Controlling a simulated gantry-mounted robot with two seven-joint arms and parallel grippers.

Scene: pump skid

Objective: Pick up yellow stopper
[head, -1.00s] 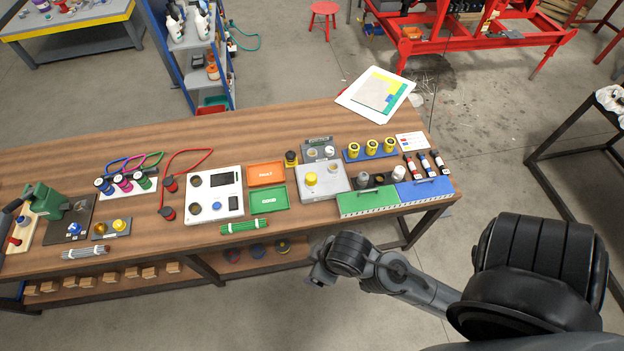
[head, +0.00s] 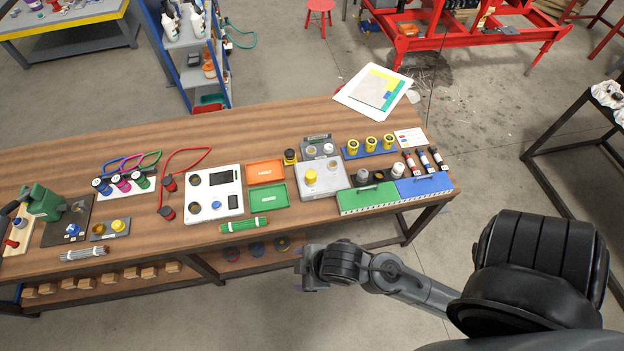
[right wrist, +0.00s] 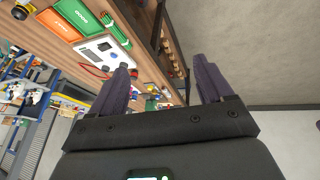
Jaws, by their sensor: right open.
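A yellow round stopper (head: 311,177) stands upright on a grey box (head: 322,191) on the wooden bench. Another yellow round piece (head: 118,225) sits on a small grey plate towards the bench's left. I cannot tell for certain which is the task's stopper. My right gripper (head: 299,274) is in front of the bench's front edge, below and apart from the grey box in the head view. In the right wrist view my right gripper (right wrist: 163,72) has its fingers spread with nothing between them. My left gripper is not seen.
The bench (head: 270,123) holds a blue rack (head: 369,151) with yellow-topped cylinders, a green tray (head: 267,199), an orange tray (head: 266,171) and a white panel (head: 228,207). A green bundle (head: 244,225) lies near the front edge. The back of the bench is mostly clear.

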